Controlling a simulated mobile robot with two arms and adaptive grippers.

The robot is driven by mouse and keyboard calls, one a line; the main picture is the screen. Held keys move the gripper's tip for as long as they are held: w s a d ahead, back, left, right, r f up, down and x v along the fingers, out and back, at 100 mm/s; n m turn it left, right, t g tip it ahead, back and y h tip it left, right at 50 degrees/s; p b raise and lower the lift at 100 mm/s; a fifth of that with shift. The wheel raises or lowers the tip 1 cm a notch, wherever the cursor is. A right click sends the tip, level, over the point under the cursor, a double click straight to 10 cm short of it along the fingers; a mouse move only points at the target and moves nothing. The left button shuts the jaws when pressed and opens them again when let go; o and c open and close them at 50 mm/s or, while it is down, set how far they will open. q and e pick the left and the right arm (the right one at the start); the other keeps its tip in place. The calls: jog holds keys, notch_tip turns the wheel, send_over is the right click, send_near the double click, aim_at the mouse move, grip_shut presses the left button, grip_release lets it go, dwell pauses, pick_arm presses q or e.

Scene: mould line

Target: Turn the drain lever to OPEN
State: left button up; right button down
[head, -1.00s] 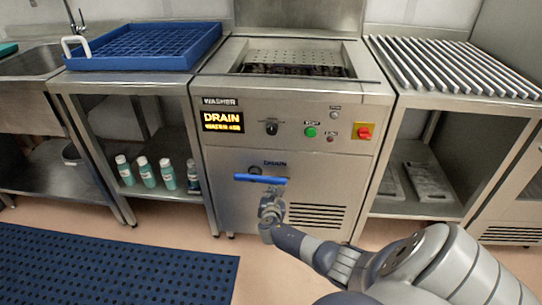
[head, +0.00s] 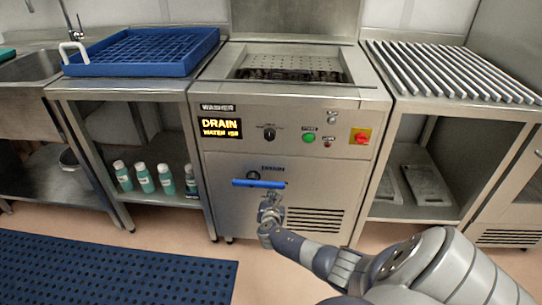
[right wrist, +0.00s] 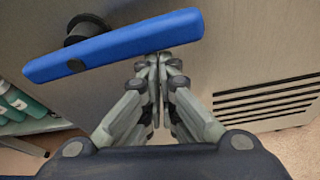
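The drain lever (head: 258,184) is a blue bar lying level on the washer's (head: 285,155) lower front panel, just under the DRAIN label. It pivots on a dark round hub (head: 253,175) near its left part. In the right wrist view the lever (right wrist: 110,45) crosses the upper left and its hub (right wrist: 85,28) shows behind it. My right gripper (head: 269,203) is just below the lever's right half. In the right wrist view its fingertips (right wrist: 159,58) are together, with nothing seen between them, close under the bar. Contact is unclear. My left gripper is out of view.
The washer's lit display (head: 221,127) reads DRAIN with a smaller line about water. A vent grille (head: 315,218) is at the lower right of the panel. A blue rack (head: 145,50) stands on the left table, with several bottles (head: 145,178) below. A blue mat (head: 110,265) covers the floor at left.

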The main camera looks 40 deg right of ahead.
jog(key=shift+r, duration=0.3)
jog(key=v, duration=1.1)
jog(key=shift+s+a+f, duration=0.15)
jog(key=shift+s+a, duration=0.2)
jog(key=shift+a, duration=0.05)
